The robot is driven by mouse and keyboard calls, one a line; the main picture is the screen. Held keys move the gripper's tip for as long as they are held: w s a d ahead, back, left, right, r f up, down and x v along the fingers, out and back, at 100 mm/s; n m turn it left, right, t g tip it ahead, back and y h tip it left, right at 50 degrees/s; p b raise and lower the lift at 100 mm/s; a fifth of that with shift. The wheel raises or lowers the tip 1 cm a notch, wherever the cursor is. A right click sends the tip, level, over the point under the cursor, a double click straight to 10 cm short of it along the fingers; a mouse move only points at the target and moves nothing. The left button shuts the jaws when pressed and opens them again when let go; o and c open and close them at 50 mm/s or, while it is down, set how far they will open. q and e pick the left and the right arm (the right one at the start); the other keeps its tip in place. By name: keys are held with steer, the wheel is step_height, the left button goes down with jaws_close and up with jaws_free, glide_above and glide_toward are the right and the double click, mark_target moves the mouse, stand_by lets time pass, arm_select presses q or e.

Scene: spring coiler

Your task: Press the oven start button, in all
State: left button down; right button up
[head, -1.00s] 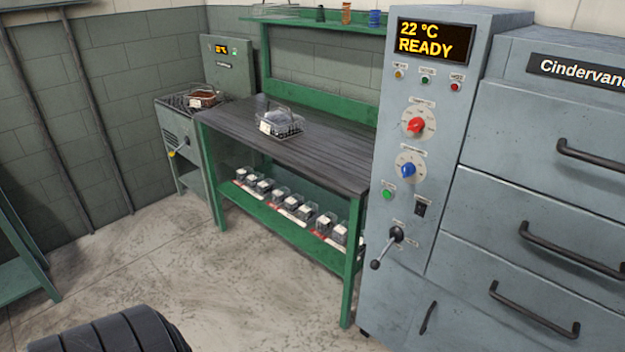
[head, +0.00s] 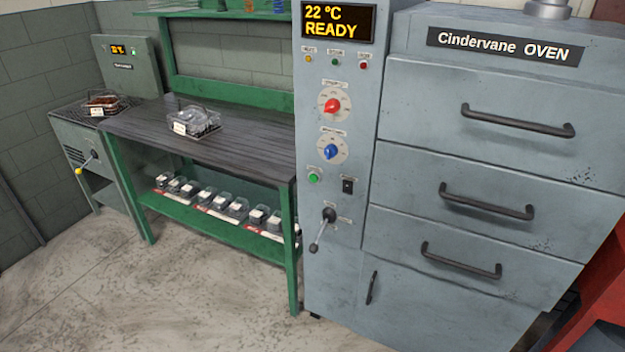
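The oven (head: 400,180) is a tall grey cabinet marked "Cindervane OVEN", with three handled drawers on its right part. Its display (head: 338,20) reads "22 °C READY" in yellow. Below it on the control panel are small lamps, a red knob (head: 332,105) and a blue knob (head: 331,151). A black lever (head: 328,216) is lower down. The small labels are too blurred to read. Neither of my grippers shows in the head view.
A smaller grey machine (head: 75,145) stands farther left. The floor (head: 190,300) in front is clear. Something red stands at the right edge.

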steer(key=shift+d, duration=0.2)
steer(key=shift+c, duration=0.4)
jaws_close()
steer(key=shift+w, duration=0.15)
